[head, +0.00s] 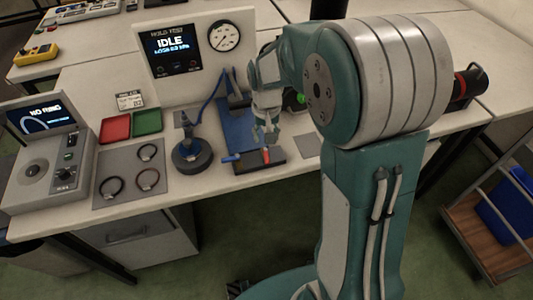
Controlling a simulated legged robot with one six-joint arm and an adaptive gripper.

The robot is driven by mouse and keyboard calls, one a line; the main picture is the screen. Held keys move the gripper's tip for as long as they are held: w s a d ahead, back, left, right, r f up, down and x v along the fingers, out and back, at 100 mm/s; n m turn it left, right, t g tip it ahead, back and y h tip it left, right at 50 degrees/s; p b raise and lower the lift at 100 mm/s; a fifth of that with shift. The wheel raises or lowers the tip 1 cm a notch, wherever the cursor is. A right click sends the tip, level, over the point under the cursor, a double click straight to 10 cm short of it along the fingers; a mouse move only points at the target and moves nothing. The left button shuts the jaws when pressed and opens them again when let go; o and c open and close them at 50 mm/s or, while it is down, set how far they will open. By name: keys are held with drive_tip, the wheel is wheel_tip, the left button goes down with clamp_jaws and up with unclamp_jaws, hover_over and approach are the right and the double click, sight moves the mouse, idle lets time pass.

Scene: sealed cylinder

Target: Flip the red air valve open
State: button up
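The red air valve (266,155) is a small upright red piece at the front of a dark fixture base on the table. A blue fixture (238,127) stands on that base, behind and left of the valve. My gripper (266,141) points down just above the red valve. Its two fingers look spread apart with nothing between them. I cannot tell whether a fingertip touches the valve. My arm hides what lies behind and to the right of the fixture.
A console (200,50) behind reads IDLE and has a round gauge (224,36). A round dark puck with a blue hose (192,155) sits left of the fixture. Rings lie on a grey mat (120,189); red (115,128) and green (147,121) trays stand behind them.

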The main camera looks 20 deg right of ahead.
sight(266, 158)
wheel_tip(266, 158, down, 9)
drive_tip(key=shift+f, duration=0.1)
idle(0.3)
clamp_jaws()
